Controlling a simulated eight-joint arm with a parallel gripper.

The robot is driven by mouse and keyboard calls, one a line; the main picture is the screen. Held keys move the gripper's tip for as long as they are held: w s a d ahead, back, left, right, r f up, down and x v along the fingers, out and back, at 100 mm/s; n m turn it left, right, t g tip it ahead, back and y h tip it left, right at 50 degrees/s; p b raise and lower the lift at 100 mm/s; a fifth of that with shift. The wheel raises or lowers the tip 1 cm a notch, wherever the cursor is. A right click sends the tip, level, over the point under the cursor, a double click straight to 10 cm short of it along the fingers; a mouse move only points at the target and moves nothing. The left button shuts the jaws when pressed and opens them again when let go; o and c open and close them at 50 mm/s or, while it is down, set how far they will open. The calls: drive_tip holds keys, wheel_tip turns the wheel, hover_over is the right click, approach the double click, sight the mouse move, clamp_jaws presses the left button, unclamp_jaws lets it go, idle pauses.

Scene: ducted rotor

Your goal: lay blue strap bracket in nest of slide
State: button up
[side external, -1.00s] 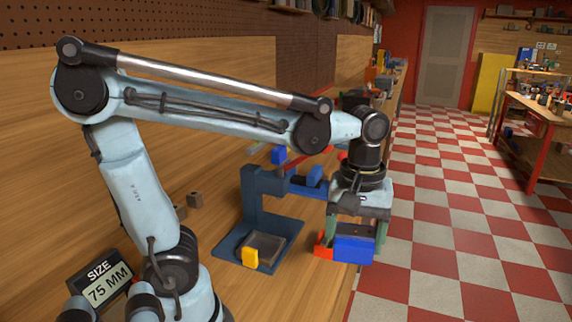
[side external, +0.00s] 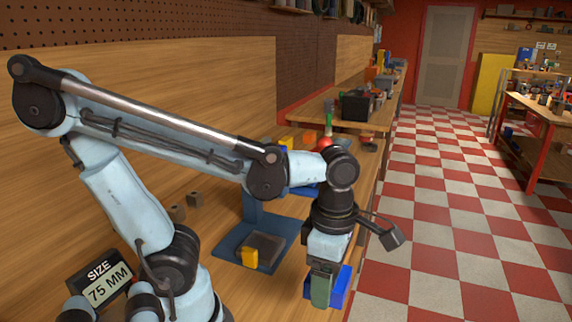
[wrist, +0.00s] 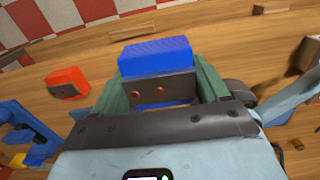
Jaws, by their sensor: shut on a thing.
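The blue strap bracket, a blue block with a grey plate and two reddish screws, is between the green fingers of my gripper (wrist: 162,82) in the wrist view (wrist: 155,55). My gripper is shut on it. In the side view the bracket (side external: 341,287) shows beside the near green finger of my gripper (side external: 322,285), close to the bench's front edge. A dark blue stand (side external: 252,212) is to the left of my gripper. A grey plate (side external: 265,245) lies on its base with a yellow block in front. I cannot clearly make out the slide's nest.
A red bracket (wrist: 68,80) lies on the wood left of my gripper in the wrist view. Small brown blocks (side external: 193,199) stand behind my arm. A size sign reading 75 MM (side external: 103,284) is at lower left. The checkered floor lies beyond the bench edge.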

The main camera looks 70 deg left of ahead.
idle(0.3)
drive_tip(key=w+a+f, duration=0.1)
drive_tip(key=a+f, duration=0.1)
drive_tip(key=a, duration=0.1)
drive_tip(key=w+a+f, duration=0.1)
drive_tip(key=a+f, duration=0.1)
drive_tip(key=a, duration=0.2)
drive_tip(key=w+a+f, duration=0.1)
drive_tip(key=a+f, duration=0.2)
drive_tip(key=a, duration=0.1)
drive_tip(key=shift+w, duration=0.4)
drive_tip(key=shift+f, duration=1.85)
drive_tip(key=shift+f, duration=0.15)
drive_tip(key=o, duration=1.1)
